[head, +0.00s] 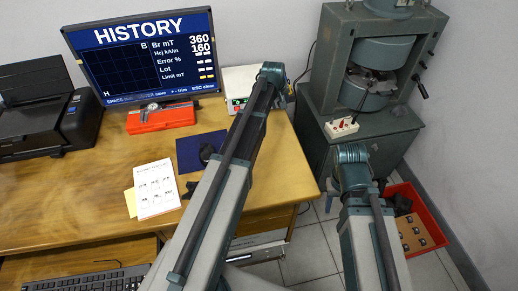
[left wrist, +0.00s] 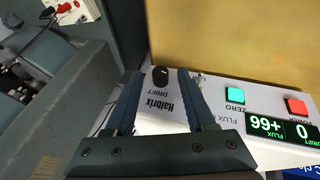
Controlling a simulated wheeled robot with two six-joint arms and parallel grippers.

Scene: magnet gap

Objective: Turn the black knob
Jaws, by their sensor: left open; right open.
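The black knob (left wrist: 160,75) is a small round dial with a light pointer mark, on the white panel of the flux meter (left wrist: 215,120), by the word DRIFT. In the left wrist view my left gripper (left wrist: 162,73) is open, with one finger on each side of the knob and a gap to each. I cannot tell how deep the tips are. In the head view the meter (head: 236,82) stands at the desk's back right, and my left arm hides the knob. My right gripper (head: 352,172) is right of the desk, before the press, its fingers mostly hidden.
A monitor (head: 150,55), a red case (head: 161,118) and a blue pad (head: 190,152) are on the desk. The green press (head: 340,90) stands to the right.

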